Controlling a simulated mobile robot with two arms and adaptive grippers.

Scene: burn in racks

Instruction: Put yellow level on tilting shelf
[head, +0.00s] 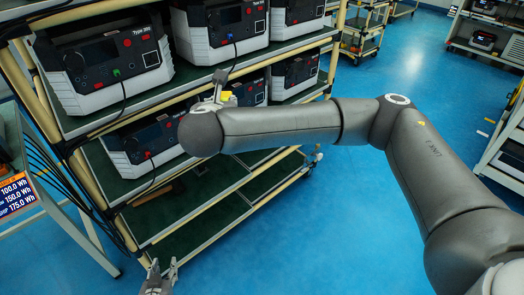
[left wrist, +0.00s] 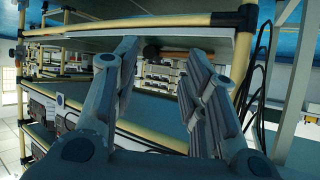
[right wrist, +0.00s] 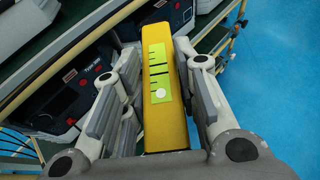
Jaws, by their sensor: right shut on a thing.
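The yellow level (right wrist: 164,75) is a long yellow bar with a light green marked label. In the right wrist view it lies between the fingers of my right gripper (right wrist: 160,90), which is shut on it. In the head view a small yellow part of the level (head: 227,96) shows beside my right gripper (head: 217,88), in front of the rack's middle shelf; the arm hides much of it. My left gripper (head: 160,278) is low at the rack's front left, open and empty. The left wrist view shows its spread fingers (left wrist: 162,85) facing a rack shelf (left wrist: 160,120).
The rack's upper shelves hold several white-and-black power units (head: 105,62). The lower shelf (head: 190,200) is mostly bare, with a brown handled thing (head: 150,195) on it. A label stand (head: 18,195) is at left. Blue floor (head: 340,220) is open at right; other racks stand further off.

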